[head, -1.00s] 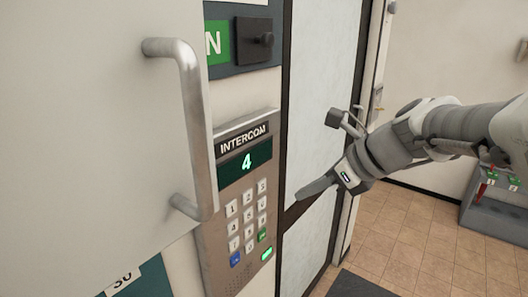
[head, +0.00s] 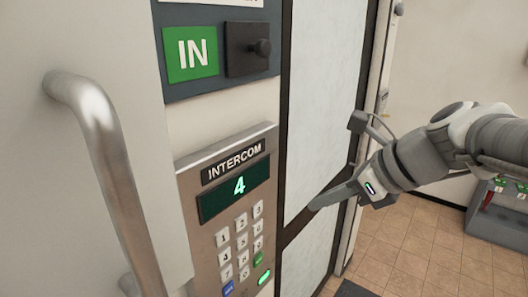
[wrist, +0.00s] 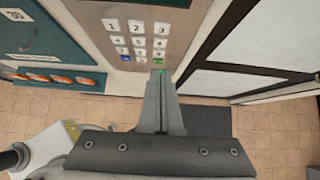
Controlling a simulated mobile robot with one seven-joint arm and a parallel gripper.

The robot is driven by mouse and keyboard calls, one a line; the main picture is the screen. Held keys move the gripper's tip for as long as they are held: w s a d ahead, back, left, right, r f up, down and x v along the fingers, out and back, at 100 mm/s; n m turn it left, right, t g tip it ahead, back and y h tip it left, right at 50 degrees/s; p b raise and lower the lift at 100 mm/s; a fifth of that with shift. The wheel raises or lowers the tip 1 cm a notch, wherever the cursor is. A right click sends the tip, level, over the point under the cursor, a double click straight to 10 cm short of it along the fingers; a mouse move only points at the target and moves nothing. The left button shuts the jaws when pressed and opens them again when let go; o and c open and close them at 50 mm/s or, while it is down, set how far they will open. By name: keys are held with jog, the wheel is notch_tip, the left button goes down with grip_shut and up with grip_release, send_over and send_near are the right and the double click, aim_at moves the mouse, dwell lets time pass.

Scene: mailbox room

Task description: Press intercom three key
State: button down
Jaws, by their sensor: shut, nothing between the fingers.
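The intercom panel (head: 232,235) is a metal plate with a dark display (head: 234,190) showing a green "4" and a keypad below. The three key (head: 257,209) is the white key at the top right of the pad; it also shows in the wrist view (wrist: 161,28).
A large metal handle (head: 108,170) on a pale door stands close at the left. Tiled floor (head: 400,258) is open.

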aim_at(259, 208)
jog(key=shift+w+a+r+x, duration=0.2)
jog(key=shift+a+r+x, duration=0.15)
jog(key=shift+x, duration=1.8)
jog(key=shift+w+a+r+x, duration=0.2)
jog(key=shift+r+x, duration=0.15)
jog(key=shift+x, duration=1.8)
jog(key=shift+w+a+r+x, duration=0.2)
jog(key=shift+a+r+x, duration=0.15)
jog(key=shift+x, duration=1.8)
jog(key=shift+d, duration=0.1)
jog(key=shift+p, duration=0.3)
jog(key=shift+w+a+r+p, duration=0.1)
jog(key=shift+w+a+p, duration=0.25)
jog(key=shift+a, duration=0.2)
jog(key=shift+a+r, duration=0.1)
jog(key=shift+d, duration=0.2)
